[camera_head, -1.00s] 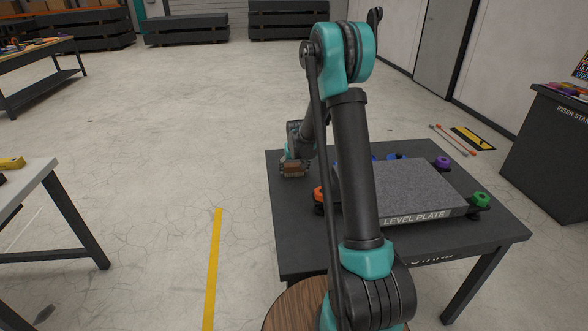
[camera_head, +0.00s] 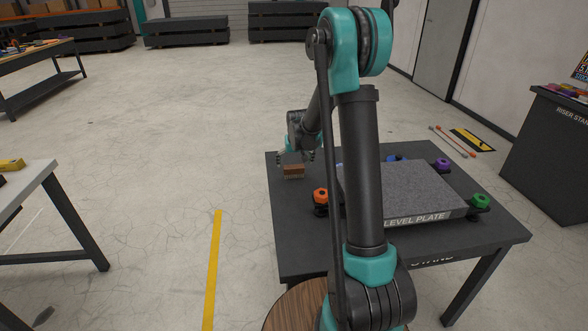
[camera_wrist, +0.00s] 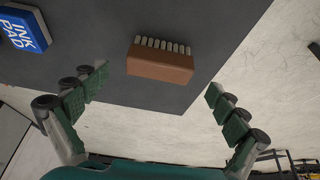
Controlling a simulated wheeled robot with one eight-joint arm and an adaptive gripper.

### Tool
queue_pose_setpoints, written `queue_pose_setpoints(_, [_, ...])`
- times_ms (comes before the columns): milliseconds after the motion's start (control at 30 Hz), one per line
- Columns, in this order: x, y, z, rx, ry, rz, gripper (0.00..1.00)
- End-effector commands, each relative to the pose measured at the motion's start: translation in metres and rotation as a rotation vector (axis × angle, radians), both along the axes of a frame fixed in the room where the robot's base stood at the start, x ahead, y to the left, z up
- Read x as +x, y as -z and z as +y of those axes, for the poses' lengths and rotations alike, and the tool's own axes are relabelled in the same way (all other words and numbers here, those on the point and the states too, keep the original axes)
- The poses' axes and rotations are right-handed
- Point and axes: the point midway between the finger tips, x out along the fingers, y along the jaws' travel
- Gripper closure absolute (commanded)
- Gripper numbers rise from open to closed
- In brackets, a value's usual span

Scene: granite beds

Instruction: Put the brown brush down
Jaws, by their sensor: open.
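The brown brush (camera_head: 293,171) rests on the dark table (camera_head: 292,228) near its far left corner. In the wrist view the brush (camera_wrist: 160,65) has a brown block and a row of pale bristles, and it lies near the table edge. My gripper (camera_head: 295,157) is just above and behind the brush in the head view. In the wrist view my gripper (camera_wrist: 157,90) has its two green-padded fingers spread wide on either side of the brush, with clear gaps and nothing held between them.
A granite level plate (camera_head: 410,190) sits on the table with orange (camera_head: 320,196), green (camera_head: 480,200) and purple (camera_head: 441,164) knobs around it. A blue ink pad (camera_wrist: 25,27) lies on the table in the wrist view. The table's left front is clear.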

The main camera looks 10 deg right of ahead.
Motion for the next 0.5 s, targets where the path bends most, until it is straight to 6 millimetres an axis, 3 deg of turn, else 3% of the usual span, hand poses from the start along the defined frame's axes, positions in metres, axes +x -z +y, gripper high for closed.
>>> queue_pose_setpoints(233, [-0.017, -0.039, 0.000, 0.000, 0.000, 0.000, 0.02])
queue_pose_setpoints(500, [-0.026, -0.060, 0.000, 0.000, 0.000, 0.000, 0.02])
